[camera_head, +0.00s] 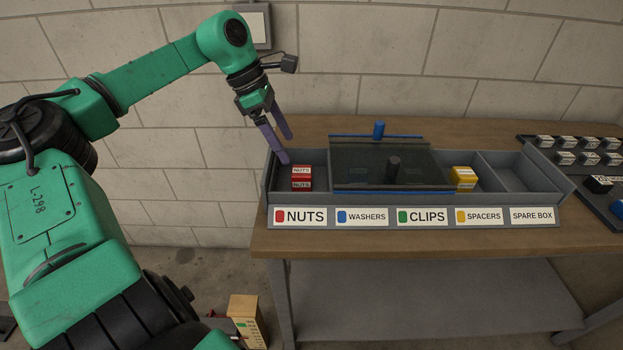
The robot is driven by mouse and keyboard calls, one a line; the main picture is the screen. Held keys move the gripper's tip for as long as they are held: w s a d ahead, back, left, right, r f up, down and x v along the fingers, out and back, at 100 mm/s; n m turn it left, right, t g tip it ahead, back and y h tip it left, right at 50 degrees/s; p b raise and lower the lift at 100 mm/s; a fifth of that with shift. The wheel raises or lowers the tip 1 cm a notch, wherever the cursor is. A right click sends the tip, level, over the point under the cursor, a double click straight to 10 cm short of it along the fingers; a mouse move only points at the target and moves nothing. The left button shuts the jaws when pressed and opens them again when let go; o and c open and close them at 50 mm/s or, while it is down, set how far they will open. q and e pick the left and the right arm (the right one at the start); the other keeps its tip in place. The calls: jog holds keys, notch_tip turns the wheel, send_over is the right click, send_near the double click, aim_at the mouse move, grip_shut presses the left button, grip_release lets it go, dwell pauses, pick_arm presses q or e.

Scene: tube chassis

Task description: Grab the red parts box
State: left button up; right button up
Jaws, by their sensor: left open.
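The red parts box (301,178) sits in the leftmost compartment of the grey tray (483,204), above the red NUTS label. It carries white NUTS labels on its top and front. My left gripper (287,151) reaches in from the upper left. Its two purple fingers are spread apart and empty, pointing down at the left end of the tray. One fingertip is close to the left of the red box; I cannot tell whether it touches the tray. My right gripper is not in view.
A dark translucent cover (384,166) with a blue knob and blue rails lies over the middle compartments. A yellow box (463,178) sits right of it. The compartments further right look empty. A rack (583,165) of small boxes stands on the wooden table (470,132) at right.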

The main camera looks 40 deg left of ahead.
aim_at(301, 171)
pick_arm(q)
jog(key=x, duration=0.4)
jog(key=p+x, duration=0.1)
jog(key=x, duration=0.4)
jog(key=shift+s, duration=0.2)
jog(key=shift+w+d+f, duration=0.15)
jog(key=shift+w+f, duration=0.05)
jog(key=shift+f, duration=0.1)
jog(key=shift+r, duration=0.1)
grip_shut()
